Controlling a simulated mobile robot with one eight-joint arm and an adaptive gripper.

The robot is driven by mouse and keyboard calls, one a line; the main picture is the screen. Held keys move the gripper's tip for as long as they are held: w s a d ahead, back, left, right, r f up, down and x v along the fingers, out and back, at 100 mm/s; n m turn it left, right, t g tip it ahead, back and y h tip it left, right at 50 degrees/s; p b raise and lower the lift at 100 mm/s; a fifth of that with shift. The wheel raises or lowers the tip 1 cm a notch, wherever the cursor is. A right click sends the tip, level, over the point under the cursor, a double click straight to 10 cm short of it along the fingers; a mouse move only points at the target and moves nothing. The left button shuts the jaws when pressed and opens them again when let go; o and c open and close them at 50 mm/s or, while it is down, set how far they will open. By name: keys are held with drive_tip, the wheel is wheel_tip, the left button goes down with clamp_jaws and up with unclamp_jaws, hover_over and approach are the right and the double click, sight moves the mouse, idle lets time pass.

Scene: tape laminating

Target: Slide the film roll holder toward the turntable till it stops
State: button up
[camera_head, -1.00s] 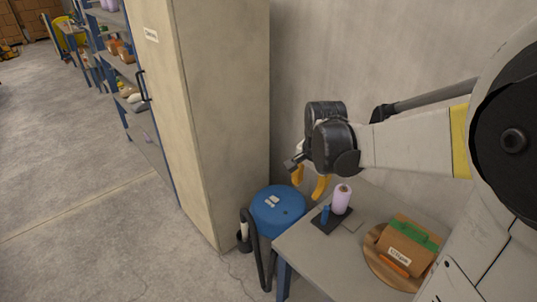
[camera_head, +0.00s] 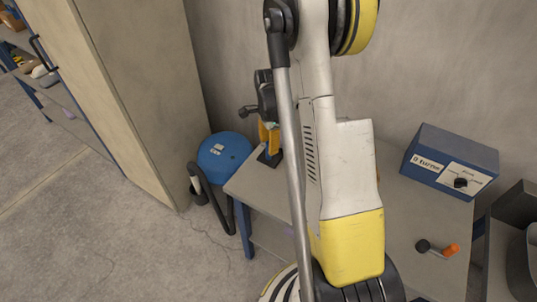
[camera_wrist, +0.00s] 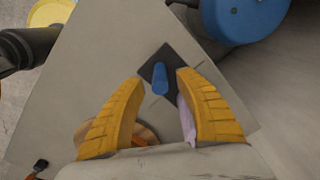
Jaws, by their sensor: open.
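The film roll holder has a black base (camera_wrist: 193,63) with an upright blue post (camera_wrist: 160,80) and a lilac film roll (camera_wrist: 187,122). In the wrist view the blue post shows between the tips of my open gripper (camera_wrist: 159,77); contact cannot be told. The roll is partly hidden by the right finger. The brown round turntable (camera_wrist: 146,134) shows in part behind the left finger. In the head view my gripper (camera_head: 268,134) is over the holder's base (camera_head: 270,158) at the table's left end. My arm hides the turntable there.
A blue drum (camera_head: 222,152) stands beside the table's left end, near a tall cabinet (camera_head: 120,90). A blue control box (camera_head: 447,162) with a knob sits at the table's right back. A small orange-handled item (camera_head: 450,250) lies in front of it. The wall is close behind.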

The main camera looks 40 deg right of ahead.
drive_tip(key=shift+f+b, duration=0.5)
drive_tip(key=shift+f, duration=1.45)
clamp_jaws()
drive_tip(key=s+d, duration=0.1)
drive_tip(key=s, duration=0.1)
drive_tip(key=s+d, duration=0.1)
drive_tip(key=s, duration=0.2)
drive_tip(key=s+d+b, duration=0.1)
drive_tip(key=s, duration=0.2)
drive_tip(key=shift+s, duration=0.15)
unclamp_jaws()
drive_tip(key=shift+s, duration=0.2)
drive_tip(key=shift+w, duration=0.1)
